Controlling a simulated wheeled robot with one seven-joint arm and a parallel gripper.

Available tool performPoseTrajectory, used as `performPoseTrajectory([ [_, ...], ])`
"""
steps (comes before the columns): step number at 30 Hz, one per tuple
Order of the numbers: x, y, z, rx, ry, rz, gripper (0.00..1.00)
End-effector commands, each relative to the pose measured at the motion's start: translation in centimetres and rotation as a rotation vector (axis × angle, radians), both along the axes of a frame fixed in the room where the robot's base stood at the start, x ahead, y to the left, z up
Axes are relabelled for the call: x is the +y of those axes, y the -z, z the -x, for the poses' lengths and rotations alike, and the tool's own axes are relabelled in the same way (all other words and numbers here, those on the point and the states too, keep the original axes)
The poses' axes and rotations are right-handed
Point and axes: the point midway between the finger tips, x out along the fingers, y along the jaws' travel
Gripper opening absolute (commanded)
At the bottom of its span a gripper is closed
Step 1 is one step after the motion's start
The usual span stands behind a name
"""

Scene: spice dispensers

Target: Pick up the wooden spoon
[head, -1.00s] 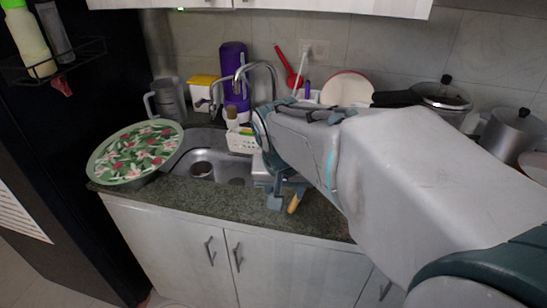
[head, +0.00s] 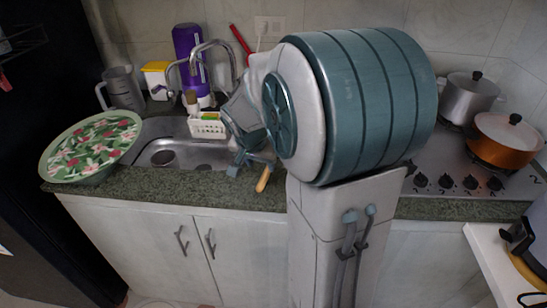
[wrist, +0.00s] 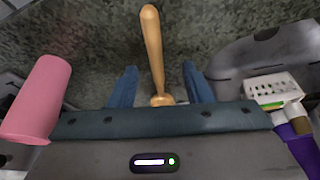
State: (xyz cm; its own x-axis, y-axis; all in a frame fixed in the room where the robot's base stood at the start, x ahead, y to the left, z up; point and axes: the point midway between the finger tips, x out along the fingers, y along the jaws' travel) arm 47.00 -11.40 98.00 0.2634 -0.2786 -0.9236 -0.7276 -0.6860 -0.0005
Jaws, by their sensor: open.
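The wooden spoon (head: 264,179) shows as a light-brown handle at the counter's front edge, right of the sink. In the wrist view the wooden handle (wrist: 153,45) runs from the top centre down between my two blue fingers. Its lower end is hidden behind the gripper body. My gripper (wrist: 159,72) is open, with a finger on each side of the handle and visible gaps between. In the head view my gripper (head: 248,165) is over the counter by the sink's right side, partly hidden by my arm.
The sink (head: 180,148) with its faucet (head: 212,45) is to the left. A floral tray (head: 90,147) lies at the left counter end. A pink cylinder (wrist: 36,100) is at left in the wrist view. Pots (head: 505,142) stand at right.

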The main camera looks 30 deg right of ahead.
Motion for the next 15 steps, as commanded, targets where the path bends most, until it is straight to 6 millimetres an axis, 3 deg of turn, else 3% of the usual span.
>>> performPoseTrajectory([
  [9, -1.7, 3.9, -0.6, 0.004, 0.000, -0.001, 0.44],
  [15, -1.9, 4.6, -0.8, 0.001, -0.001, 0.000, 0.44],
])
